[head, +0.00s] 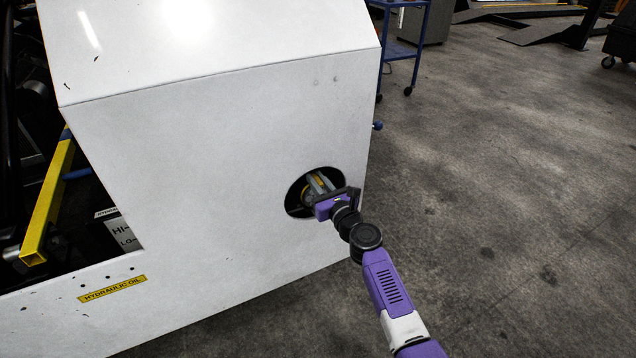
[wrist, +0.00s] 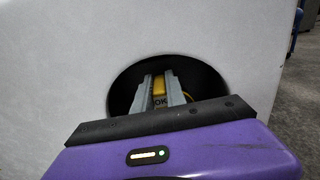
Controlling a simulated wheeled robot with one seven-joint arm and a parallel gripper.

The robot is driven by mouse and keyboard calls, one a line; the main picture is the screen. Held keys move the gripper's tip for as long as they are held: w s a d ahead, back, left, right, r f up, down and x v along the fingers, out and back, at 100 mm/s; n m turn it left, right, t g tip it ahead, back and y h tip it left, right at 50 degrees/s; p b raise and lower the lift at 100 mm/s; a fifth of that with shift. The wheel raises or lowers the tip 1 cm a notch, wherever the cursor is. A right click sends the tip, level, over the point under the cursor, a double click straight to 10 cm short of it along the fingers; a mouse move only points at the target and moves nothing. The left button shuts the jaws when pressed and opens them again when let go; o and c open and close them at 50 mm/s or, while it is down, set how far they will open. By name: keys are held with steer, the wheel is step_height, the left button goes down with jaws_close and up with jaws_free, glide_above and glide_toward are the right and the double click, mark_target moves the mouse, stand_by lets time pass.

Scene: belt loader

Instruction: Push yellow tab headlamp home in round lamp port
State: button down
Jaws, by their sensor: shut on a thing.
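The round lamp port (head: 292,204) is a dark hole in the white front panel, near its right edge. It also shows in the wrist view (wrist: 122,92). My gripper (head: 318,184) reaches into the port from the right, its grey fingers inside the opening. In the wrist view the fingers (wrist: 159,92) are shut on the headlamp, whose yellow tab (wrist: 158,86) shows between them. In the head view a bit of the yellow headlamp (head: 307,193) shows beside the fingers. The lamp's far end is hidden in the dark port, so I cannot tell how deep it sits.
The white loader body (head: 200,170) fills the left and middle. A yellow bar (head: 48,200) and a hydraulic oil label (head: 112,289) are at left. A blue cart (head: 405,50) stands behind. The concrete floor (head: 500,200) at right is clear.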

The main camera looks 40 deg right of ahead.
mark_target(322, 186)
steer(key=shift+b+x, duration=0.55)
steer(key=shift+x, duration=1.15)
steer(key=c, duration=1.3)
jaws_free()
steer(key=shift+s, duration=0.1)
steer(key=shift+s+a, duration=0.1)
steer(key=shift+s, duration=0.15)
steer(key=shift+p+v, duration=1)
steer(key=shift+v, duration=2.6)
steer(key=shift+w, duration=0.1)
